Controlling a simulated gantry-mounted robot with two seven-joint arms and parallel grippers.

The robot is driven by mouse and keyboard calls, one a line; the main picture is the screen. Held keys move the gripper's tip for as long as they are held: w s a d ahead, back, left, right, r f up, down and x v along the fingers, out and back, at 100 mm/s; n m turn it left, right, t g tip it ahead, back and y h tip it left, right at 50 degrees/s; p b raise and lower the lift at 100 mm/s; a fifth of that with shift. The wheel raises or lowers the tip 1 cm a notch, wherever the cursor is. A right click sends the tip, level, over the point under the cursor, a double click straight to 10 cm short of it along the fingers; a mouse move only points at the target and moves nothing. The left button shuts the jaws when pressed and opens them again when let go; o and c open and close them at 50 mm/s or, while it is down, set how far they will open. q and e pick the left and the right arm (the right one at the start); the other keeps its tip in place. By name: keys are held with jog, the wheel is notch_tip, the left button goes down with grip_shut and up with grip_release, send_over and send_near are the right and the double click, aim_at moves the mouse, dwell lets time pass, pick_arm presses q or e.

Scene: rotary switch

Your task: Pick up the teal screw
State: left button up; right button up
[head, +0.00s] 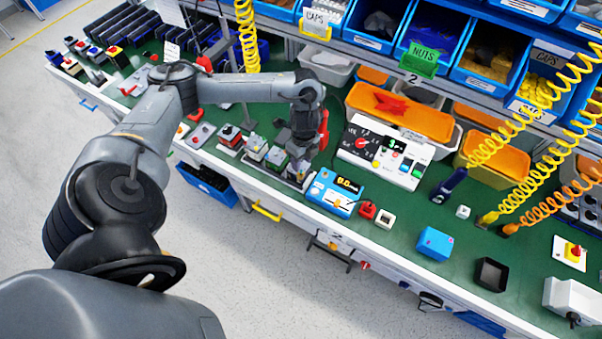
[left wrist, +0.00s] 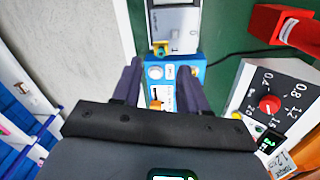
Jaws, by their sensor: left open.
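My left gripper (head: 298,178) hangs over the front part of the green bench, just left of a blue device with a lit display (head: 335,192). In the left wrist view my left gripper (left wrist: 160,80) shows two dark fingers spread apart, with no object visibly held between them. A blue box (left wrist: 181,70) with a white round part lies beyond and between the fingers. A grey unit with a yellow part (left wrist: 175,28) is past it. My right gripper is in neither view.
A white panel with a red dial (head: 385,150) stands right of the blue device; its dial also shows in the left wrist view (left wrist: 268,104). Blue bins (head: 488,62) line the back. Bare green bench lies around the blue cube (head: 434,243).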

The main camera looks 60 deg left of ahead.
aim_at(301, 173)
pick_arm(q)
jog(key=shift+s+f+b, duration=0.1)
jog(key=shift+f+b, duration=1.15)
jog(key=shift+f, duration=1.35)
grip_shut()
